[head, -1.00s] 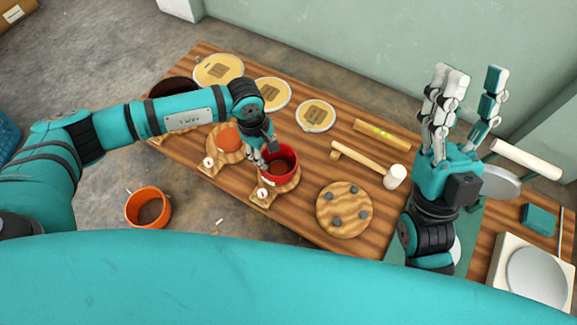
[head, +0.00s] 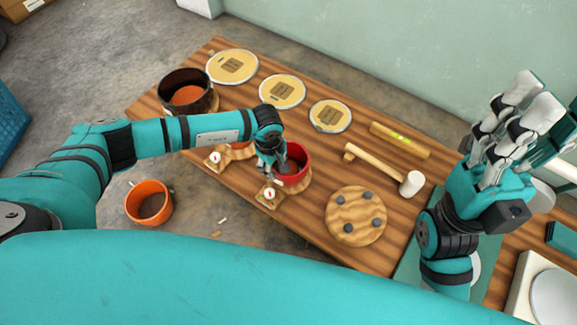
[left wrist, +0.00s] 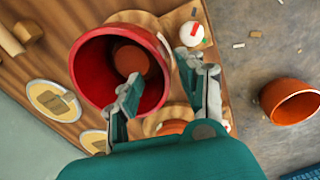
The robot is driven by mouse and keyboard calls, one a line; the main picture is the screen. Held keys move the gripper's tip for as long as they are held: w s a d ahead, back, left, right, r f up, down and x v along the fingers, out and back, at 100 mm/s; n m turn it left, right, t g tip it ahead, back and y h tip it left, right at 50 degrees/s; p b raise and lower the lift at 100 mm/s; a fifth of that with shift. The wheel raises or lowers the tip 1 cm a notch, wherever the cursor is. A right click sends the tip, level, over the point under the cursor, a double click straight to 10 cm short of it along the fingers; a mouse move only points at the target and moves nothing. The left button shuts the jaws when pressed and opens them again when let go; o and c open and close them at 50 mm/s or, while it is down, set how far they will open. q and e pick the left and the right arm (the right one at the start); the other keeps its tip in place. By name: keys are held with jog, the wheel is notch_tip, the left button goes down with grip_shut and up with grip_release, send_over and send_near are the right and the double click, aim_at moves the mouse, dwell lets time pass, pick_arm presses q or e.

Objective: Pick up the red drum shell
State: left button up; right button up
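The red drum shell (head: 297,163) stands open end up on a round wooden piece at the table's near edge. It also shows in the left wrist view (left wrist: 88,62), with a reddish-brown round patch inside. My left gripper (head: 270,170) is at its left rim. In the left wrist view the gripper (left wrist: 160,70) is open, one finger inside the shell's mouth and the other outside, with the wall between them. Contact with the wall cannot be told. My right gripper (head: 522,115) is raised over the right side, fingers spread and empty.
A dark drum shell (head: 187,92) stands at the table's left end. An orange shell (head: 149,203) is on the floor. Pale drumheads (head: 282,91), a mallet (head: 411,183), a level (head: 400,140) and a round board with pegs (head: 356,215) lie on the table. A gauge (head: 269,195) sits beside the red shell.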

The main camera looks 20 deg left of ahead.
pick_arm(q)
jog(key=b, duration=0.2)
send_over(276, 182)
notch_tip(276, 182, down, 5)
jog(key=shift+w+r, duration=0.1)
grip_shut()
jog(key=shift+r, duration=0.1)
